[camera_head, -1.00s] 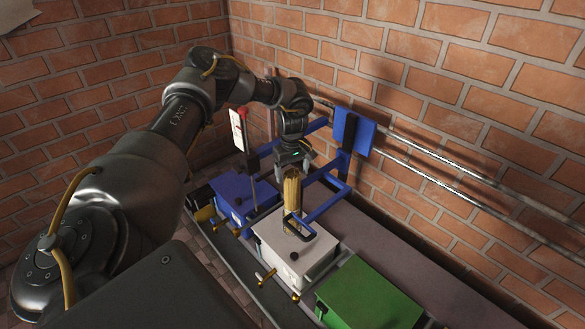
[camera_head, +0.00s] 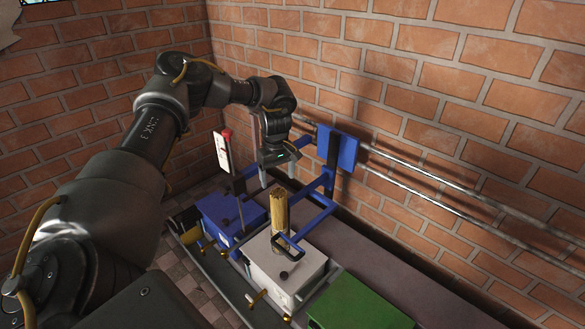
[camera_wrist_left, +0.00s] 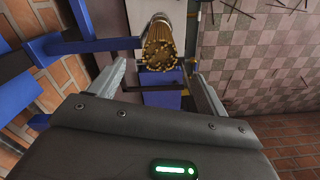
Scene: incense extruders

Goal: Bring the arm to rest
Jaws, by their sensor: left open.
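My left gripper (camera_head: 277,176) is open and empty, with its fingers pointing down above and behind the bundle of incense sticks. The tan bundle (camera_head: 279,212) stands upright on the white extruder box (camera_head: 268,266), by a blue frame (camera_head: 308,220). In the left wrist view the bundle (camera_wrist_left: 162,45) shows end-on, beyond the spread fingers (camera_wrist_left: 155,80) and apart from them. My left arm reaches in from the left over the extruders. My right gripper is not in view.
A blue box (camera_head: 226,214) stands behind the white one and a green box (camera_head: 358,305) in front. A blue panel (camera_head: 338,148) and metal pipes (camera_head: 430,200) run by the brick wall. A white sign with a red top (camera_head: 222,150) stands at the left.

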